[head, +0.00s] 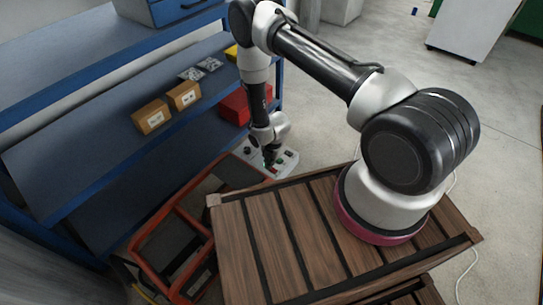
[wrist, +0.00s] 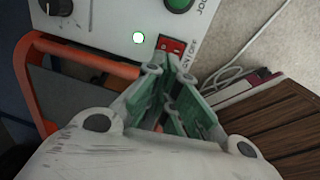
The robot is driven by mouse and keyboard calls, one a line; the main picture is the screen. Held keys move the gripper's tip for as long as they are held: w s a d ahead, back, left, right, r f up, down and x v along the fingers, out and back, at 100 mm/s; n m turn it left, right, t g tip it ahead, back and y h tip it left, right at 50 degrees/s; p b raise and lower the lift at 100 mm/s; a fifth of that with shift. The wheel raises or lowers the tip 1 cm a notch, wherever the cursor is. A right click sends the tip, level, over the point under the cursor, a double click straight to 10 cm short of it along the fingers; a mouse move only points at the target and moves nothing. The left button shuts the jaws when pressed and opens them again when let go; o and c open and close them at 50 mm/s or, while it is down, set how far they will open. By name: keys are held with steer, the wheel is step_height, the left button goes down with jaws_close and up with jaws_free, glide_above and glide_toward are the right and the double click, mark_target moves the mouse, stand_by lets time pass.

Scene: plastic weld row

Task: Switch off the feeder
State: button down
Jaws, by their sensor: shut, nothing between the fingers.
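The feeder's white control panel (head: 289,158) stands beyond the wooden deck in the head view, and its face fills the top of the wrist view (wrist: 105,22). A red rocker switch (wrist: 171,46) labelled ON/OFF sits at the panel's lower right edge. A green button (wrist: 178,4) marked JOG is above the switch, and a black knob (wrist: 60,7) is at the upper left. My gripper (wrist: 170,74) is shut and empty, its tips just below the switch. I cannot tell whether they touch it. It shows small in the head view (head: 269,158).
An orange-red frame (head: 172,232) lies close left of the panel. A blue shelf rack (head: 95,165) holds cardboard boxes (head: 152,117) and a red bin (head: 234,107). Pale cables (wrist: 225,76) run right of the panel. Open concrete floor (head: 330,85) lies behind.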

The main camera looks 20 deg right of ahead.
mark_target(272, 170)
steer(key=shift+w+a+f, duration=0.1)
steer(key=shift+f, duration=0.95)
steer(key=shift+w+a+f, duration=0.1)
steer(key=shift+f, duration=0.9)
steer(key=shift+w+f, duration=0.1)
steer(key=shift+f, duration=0.15)
steer(key=shift+s+d, duration=0.45)
steer(key=shift+s, duration=0.25)
